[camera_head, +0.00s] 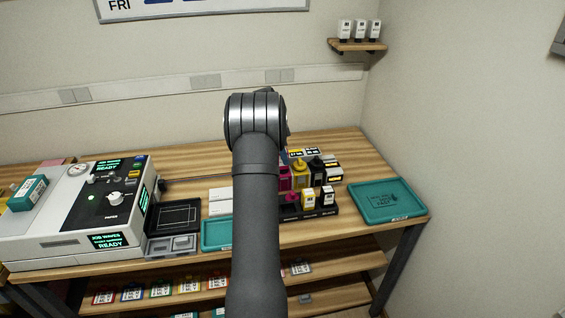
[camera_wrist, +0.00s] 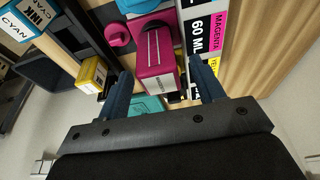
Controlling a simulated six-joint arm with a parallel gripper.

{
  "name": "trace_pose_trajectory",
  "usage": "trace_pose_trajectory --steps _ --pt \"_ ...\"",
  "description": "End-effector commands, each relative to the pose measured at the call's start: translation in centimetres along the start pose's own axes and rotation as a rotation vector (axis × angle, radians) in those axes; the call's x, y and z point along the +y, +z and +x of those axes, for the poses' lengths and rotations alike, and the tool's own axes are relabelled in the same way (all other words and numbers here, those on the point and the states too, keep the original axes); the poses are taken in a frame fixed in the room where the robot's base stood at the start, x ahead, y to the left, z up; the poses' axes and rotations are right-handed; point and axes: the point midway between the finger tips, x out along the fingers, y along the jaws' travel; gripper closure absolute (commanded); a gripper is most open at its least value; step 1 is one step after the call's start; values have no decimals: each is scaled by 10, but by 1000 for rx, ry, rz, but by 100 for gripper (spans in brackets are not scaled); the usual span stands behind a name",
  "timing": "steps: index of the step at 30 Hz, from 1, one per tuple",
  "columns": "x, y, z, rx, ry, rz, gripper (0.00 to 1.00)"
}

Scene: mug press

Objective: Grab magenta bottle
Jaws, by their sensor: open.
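The magenta bottle (camera_wrist: 155,55) is in the middle of the wrist view, with a white label on its side. My gripper (camera_wrist: 160,67) is open, with one dark blue finger on each side of the bottle and a gap at the left. I cannot tell how far the fingertips reach along it. In the head view the magenta bottle (camera_head: 284,179) shows beside my arm, which partly covers it and hides my gripper. A yellow bottle (camera_head: 299,177) and a black bottle (camera_head: 317,171) stand to its right.
A teal tray (camera_head: 370,216) lies at the table's right end, and a press machine (camera_head: 75,220) stands at the left.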

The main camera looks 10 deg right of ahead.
Motion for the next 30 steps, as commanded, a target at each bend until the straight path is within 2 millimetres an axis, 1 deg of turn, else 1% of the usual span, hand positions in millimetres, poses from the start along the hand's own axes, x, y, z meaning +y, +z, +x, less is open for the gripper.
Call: trace_pose_trajectory --steps 1,4,12,14,18,20,21,30 --pt "0 0 8 0 2 0 38" --pt "0 0 18 0 0 0 38" --pt "0 0 21 0 -1 1 38" --pt "0 0 20 0 -1 1 48" --pt "0 0 20 0 -1 1 76" --pt "0 0 20 0 -1 0 87" --pt "0 0 20 0 -2 1 91" --pt "0 -1 17 0 -2 1 91"
